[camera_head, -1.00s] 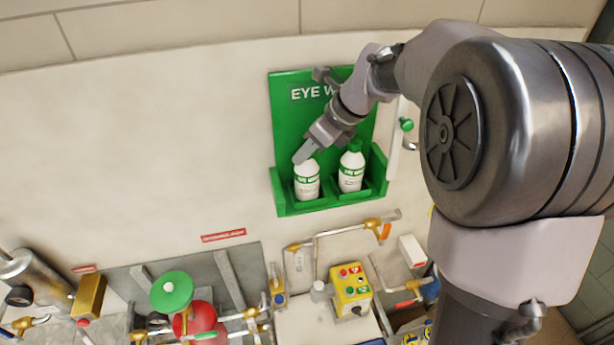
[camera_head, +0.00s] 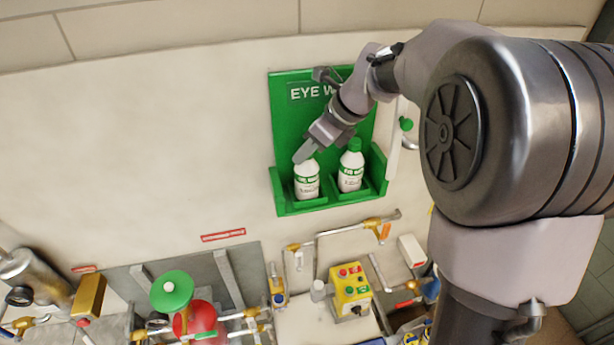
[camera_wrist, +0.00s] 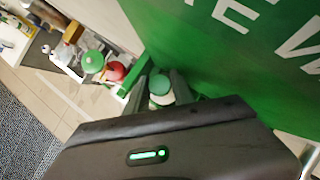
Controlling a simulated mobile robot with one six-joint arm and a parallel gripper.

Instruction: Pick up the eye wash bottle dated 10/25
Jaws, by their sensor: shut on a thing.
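Two white eye wash bottles stand in a green wall holder (camera_head: 281,184). My gripper (camera_head: 305,155) is at the top of the left bottle (camera_head: 307,183), hiding its cap in the head view. In the wrist view a green-capped bottle (camera_wrist: 160,88) sits between my fingers, and my gripper (camera_wrist: 158,92) is shut on it. The right bottle (camera_head: 351,171) has a green cap and stands apart from the fingers. The labels are too small for me to read any date.
A green "EYE W..." back panel (camera_head: 288,120) rises behind the bottles, close to my wrist. Below are pipes with yellow fittings (camera_head: 345,231), a yellow control box (camera_head: 351,289) and a green round knob (camera_head: 171,290). The wall left of the holder is clear.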

